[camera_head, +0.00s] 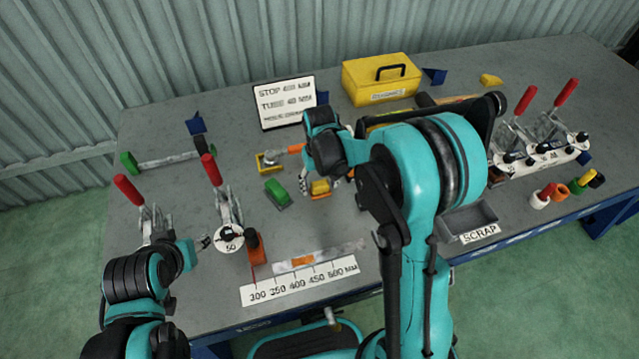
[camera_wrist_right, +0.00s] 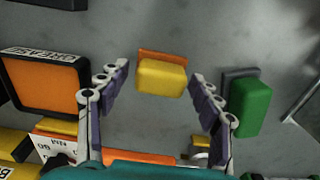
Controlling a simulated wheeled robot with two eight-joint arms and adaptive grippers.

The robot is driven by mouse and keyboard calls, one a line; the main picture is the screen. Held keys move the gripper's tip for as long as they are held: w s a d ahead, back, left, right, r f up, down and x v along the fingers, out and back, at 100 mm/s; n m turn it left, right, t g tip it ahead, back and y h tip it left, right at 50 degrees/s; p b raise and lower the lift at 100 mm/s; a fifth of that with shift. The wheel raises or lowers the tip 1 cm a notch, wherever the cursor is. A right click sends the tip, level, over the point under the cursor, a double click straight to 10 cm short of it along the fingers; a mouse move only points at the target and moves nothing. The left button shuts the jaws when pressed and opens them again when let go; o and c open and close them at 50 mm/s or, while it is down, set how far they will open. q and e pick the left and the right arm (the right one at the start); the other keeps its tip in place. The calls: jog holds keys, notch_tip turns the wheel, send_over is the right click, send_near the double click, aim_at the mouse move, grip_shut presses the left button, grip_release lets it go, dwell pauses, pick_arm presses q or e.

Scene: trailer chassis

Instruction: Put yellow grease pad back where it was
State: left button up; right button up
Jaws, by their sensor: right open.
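The yellow grease pad (camera_head: 320,187), a yellow block on an orange base, lies on the grey bench; it also shows in the right wrist view (camera_wrist_right: 162,78). My right gripper (camera_head: 322,181) is open above it, with its fingers (camera_wrist_right: 161,74) on either side of the pad and apart from it. A black-framed orange tray marked GREASE (camera_wrist_right: 43,86) shows at the left of the wrist view; my right arm seems to hide it in the head view. My left gripper (camera_head: 203,242) is low at left by the clamps, its fingers too small to read.
A green block (camera_head: 277,193) lies beside the pad, also in the wrist view (camera_wrist_right: 250,105). A yellow tray (camera_head: 268,161) lies behind it. Red-handled clamps (camera_head: 228,208) stand left. A scrap bin (camera_head: 466,220) is at right, a ruler strip (camera_head: 300,281) at front.

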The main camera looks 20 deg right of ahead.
aim_at(319, 183)
jog(key=shift+r, duration=0.25)
notch_tip(319, 183, up, 11)
jog(key=p, duration=0.4)
jog(key=s+d+r+t, duration=0.1)
jog(key=s+r+t, duration=0.2)
jog(key=s, duration=0.5)
jog(key=s+d+r+t, duration=0.1)
jog(key=s+r+t, duration=0.3)
jog(key=s, duration=0.5)
jog(key=shift+s+d, duration=0.15)
jog(key=shift+d, duration=0.25)
